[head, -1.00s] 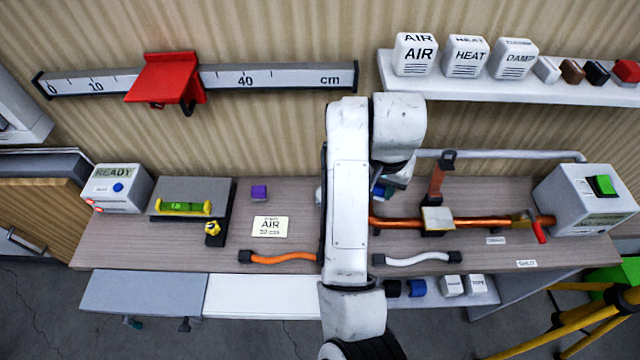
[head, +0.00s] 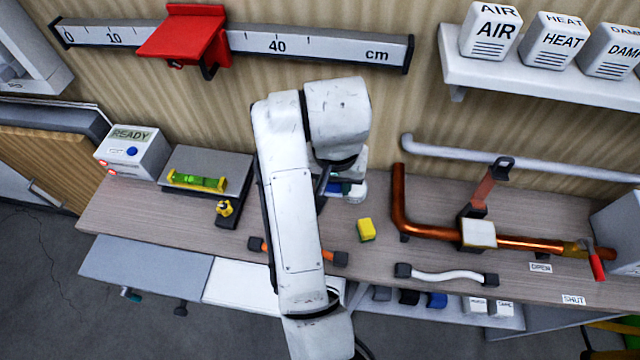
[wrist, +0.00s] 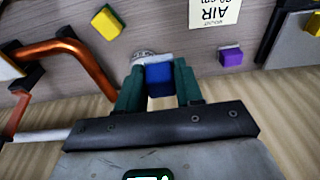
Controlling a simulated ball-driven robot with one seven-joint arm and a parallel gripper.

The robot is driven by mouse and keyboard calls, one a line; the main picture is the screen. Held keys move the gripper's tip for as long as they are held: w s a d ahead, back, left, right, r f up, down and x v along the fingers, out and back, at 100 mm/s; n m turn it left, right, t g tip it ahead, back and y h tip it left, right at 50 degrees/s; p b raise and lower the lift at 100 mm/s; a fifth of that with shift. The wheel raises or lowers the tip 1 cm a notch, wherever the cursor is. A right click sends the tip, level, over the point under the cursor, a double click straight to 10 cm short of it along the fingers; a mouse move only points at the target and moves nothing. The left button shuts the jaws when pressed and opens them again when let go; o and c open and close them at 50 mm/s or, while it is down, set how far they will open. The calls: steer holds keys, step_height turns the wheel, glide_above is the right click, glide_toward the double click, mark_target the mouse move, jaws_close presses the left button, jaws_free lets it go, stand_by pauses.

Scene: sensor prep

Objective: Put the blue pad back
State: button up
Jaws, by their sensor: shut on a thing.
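My gripper (wrist: 158,68) is shut on a blue block, which I take to be the blue pad (wrist: 159,82); its two green fingers flank it in the wrist view. In the head view the blue pad (head: 343,188) shows only in part beside my arm, above the back of the bench. A white round thing (wrist: 145,56) lies right behind the pad in the wrist view; I cannot tell if they touch. Another dark blue block (head: 437,299) sits on the low shelf under the bench front.
A yellow-and-green block (head: 366,230), copper pipe (head: 430,231) and white hose (head: 447,276) are on the bench (head: 345,290). A purple block (wrist: 231,56) and AIR card (wrist: 215,12) show in the wrist view. The wall shelf (head: 540,88) holds white boxes.

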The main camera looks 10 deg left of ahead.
steer(key=w+a+f, duration=0.1)
steer(key=w+f, duration=0.1)
steer(key=w+a+f, duration=0.1)
steer(key=w+f, duration=0.1)
steer(key=w+a+f, duration=0.1)
steer(key=w+f, duration=0.1)
steer(key=shift+w+a+f, duration=0.1)
steer(key=shift+w+a, duration=0.15)
steer(key=shift+w, duration=0.05)
steer(key=shift+w+a+f, duration=0.25)
steer(key=shift+w+f, duration=0.2)
steer(key=shift+f, duration=1.75)
steer(key=shift+f, duration=0.2)
steer(key=o, duration=0.9)
steer(key=shift+o, duration=0.2)
steer(key=shift+r, duration=0.1)
step_height(320, 180, up, 12)
steer(key=s+b, duration=0.1)
steer(key=shift+s, duration=0.4)
